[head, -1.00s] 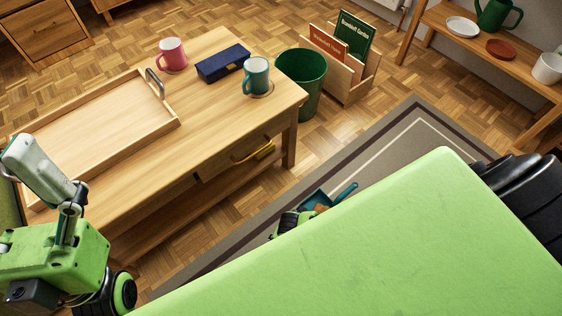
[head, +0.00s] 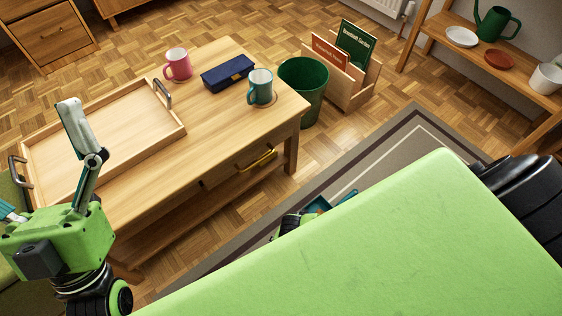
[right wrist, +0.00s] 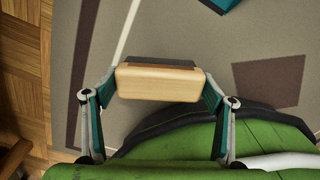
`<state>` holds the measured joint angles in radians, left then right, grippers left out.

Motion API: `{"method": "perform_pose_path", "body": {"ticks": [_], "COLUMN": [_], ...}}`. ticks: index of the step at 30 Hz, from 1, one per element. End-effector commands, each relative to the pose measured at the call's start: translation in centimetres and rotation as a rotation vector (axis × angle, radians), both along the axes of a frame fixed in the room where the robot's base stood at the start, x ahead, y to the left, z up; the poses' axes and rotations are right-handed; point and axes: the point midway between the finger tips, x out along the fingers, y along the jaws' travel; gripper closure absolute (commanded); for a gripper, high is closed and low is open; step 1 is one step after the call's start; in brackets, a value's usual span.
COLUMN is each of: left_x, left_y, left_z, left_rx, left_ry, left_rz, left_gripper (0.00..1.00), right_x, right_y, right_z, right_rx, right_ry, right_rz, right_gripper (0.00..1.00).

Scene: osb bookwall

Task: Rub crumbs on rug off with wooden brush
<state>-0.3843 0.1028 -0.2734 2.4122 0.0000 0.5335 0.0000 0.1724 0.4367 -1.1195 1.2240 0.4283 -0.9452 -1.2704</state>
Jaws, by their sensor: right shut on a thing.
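In the right wrist view my right gripper (right wrist: 158,88) is shut on the wooden brush (right wrist: 158,85), a pale block with a darker strip along its far side. The brush is over the grey-brown rug (right wrist: 185,35); I cannot tell whether it touches it. The rug also shows in the head view (head: 405,150). No crumbs can be made out. In the head view most of my right arm and the brush are hidden behind my green body. My left gripper (head: 38,160) is empty at the left, its fingers spread apart near the tray.
A teal dustpan (head: 318,205) lies on the rug. The wooden table (head: 215,120) holds a tray (head: 120,130), pink mug (head: 178,64), teal mug (head: 260,86) and blue case (head: 228,73). A green bin (head: 304,85), book rack (head: 350,90) and shelf (head: 500,75) stand beyond.

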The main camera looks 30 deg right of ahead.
Motion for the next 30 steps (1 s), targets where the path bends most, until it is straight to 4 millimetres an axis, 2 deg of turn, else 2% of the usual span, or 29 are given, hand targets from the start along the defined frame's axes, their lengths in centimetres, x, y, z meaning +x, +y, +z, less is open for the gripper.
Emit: {"method": "perform_pose_path", "body": {"ticks": [12,30], "left_x": [3.0,6.5], "left_y": [-0.5,-1.0], "left_z": [-2.1,-6.1], "left_rx": [0.052,0.122], "left_ry": [0.168,0.410], "left_rz": [0.009,0.023], "left_gripper": [0.05,0.05], "right_x": [-0.2,-0.4], "right_y": [-0.1,-0.1], "right_z": [0.8,1.7], "right_rx": [0.000,0.000], "right_ry": [0.000,0.000], "right_rz": [-0.003,-0.006], "right_gripper": [0.47,0.47]}}
